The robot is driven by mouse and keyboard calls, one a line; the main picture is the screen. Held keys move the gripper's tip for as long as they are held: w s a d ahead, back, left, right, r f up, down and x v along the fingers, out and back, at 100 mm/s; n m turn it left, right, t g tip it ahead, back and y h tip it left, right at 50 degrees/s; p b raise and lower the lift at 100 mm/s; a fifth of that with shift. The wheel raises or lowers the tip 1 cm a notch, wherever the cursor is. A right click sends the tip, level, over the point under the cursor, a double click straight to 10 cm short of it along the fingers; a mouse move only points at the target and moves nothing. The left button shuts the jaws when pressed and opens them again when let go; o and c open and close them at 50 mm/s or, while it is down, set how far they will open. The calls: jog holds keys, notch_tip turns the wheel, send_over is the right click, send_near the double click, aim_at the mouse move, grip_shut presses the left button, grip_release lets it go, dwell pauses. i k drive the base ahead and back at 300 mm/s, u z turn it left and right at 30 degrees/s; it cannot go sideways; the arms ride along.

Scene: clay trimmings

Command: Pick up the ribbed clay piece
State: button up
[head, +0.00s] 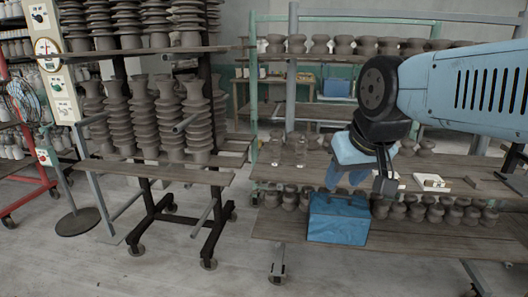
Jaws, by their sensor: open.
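Several tall grey-brown ribbed clay pieces (143,118) stand upright in a row on the middle shelf of the left rack. More ribbed pieces (132,25) stand on the shelf above. I cannot tell which single one the task means. My gripper (367,183) hangs at the right, pointing down in front of the right rack's wooden shelf and above a blue box (338,220). It is open, with no clay piece seen in it. It is well to the right of the ribbed pieces and apart from them.
Short, smooth-looking clay pieces (417,208) line the right rack's lower shelf. A gauge stand (60,85) and a red cart (25,185) are at the left. The front floor is clear.

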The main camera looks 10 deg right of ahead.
aim_at(275, 157)
jog(key=i, duration=0.85)
jog(key=z, duration=0.05)
